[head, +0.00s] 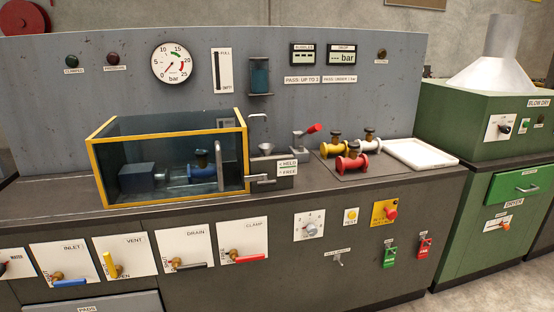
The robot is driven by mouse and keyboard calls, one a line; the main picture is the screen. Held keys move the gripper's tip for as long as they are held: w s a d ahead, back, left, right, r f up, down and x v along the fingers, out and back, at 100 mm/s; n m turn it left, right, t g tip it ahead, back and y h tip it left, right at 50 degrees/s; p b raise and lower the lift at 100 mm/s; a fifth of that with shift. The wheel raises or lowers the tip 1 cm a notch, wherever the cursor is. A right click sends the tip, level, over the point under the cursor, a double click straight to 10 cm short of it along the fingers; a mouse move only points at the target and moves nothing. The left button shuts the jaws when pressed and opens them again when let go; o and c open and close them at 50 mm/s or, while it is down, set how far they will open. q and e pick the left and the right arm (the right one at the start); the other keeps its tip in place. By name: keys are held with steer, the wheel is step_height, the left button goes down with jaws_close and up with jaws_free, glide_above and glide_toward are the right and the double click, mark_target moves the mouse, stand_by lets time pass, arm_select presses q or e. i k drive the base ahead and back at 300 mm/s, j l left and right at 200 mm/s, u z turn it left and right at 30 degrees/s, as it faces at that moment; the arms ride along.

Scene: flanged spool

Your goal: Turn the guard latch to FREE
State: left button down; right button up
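The guard (242,160) is a clear box with a yellow frame on the bench at the left; it looks closed over a blue valve piece (201,168). At its right end is a grey block with a small plate (287,167) that seems to read HELD above and FREE below. A short metal lever (262,179), apparently the guard latch, sticks out beside this plate, roughly level. I cannot tell for certain which word it points to. Neither of my grippers is in view.
A red-handled lever (305,137) stands right of the guard. Red, yellow and white spools (352,160) sit on a dark mat, with a white tray (420,153) beyond. The front panel has several handles, including the red CLAMP lever (248,257). The bench front edge is clear.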

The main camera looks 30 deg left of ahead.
mark_target(265, 181)
steer(key=u, duration=1.3)
steer(key=i+l+z, duration=0.15)
steer(key=i, duration=0.15)
